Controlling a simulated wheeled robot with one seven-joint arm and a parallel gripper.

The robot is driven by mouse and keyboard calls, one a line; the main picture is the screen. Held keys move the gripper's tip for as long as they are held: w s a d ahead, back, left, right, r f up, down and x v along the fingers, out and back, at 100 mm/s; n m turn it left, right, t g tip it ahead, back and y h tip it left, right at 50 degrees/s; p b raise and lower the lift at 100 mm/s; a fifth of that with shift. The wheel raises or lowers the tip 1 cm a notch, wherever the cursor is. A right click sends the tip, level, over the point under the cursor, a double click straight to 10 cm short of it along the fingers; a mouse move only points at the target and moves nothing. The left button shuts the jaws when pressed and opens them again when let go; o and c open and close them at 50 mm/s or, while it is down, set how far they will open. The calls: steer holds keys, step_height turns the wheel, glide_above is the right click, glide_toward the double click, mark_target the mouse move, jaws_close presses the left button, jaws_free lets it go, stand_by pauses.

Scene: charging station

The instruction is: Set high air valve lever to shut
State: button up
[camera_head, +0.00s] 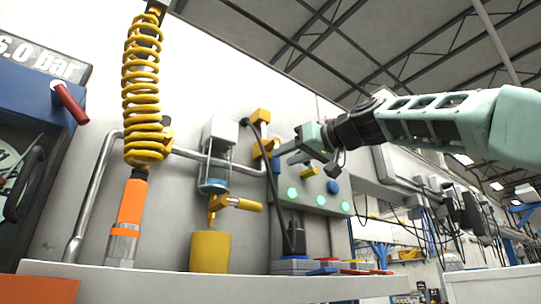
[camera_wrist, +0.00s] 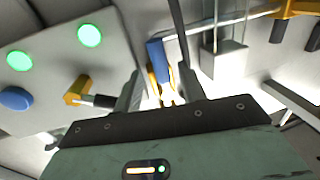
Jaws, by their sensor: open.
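A valve with a blue lever (camera_head: 275,164) and a yellow-orange body (camera_head: 266,146) is on the wall pipe, left of the button panel. I take it for the high air valve, but no label can be read. In the wrist view, its blue lever (camera_wrist: 156,52) appears between my fingers, with the yellow body partly hidden below it. My gripper (camera_head: 285,151) is open and close to this valve, with fingers toward the wall. In the wrist view, the gripper (camera_wrist: 160,76) has a finger on each side of the lever. I cannot tell whether either touches it.
The button panel (camera_head: 331,203) has green lights, a blue button (camera_head: 333,187) and a yellow knob (camera_head: 308,172). A regulator (camera_head: 219,140) and yellow cup (camera_head: 210,251) are left of the valve. A black hose (camera_head: 262,160) runs close by. A yellow coil hose (camera_head: 142,95) hangs at left.

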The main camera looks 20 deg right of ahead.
mark_target(279, 159)
steer(key=p+x, duration=0.2)
steer(key=x, duration=0.4)
jaws_close()
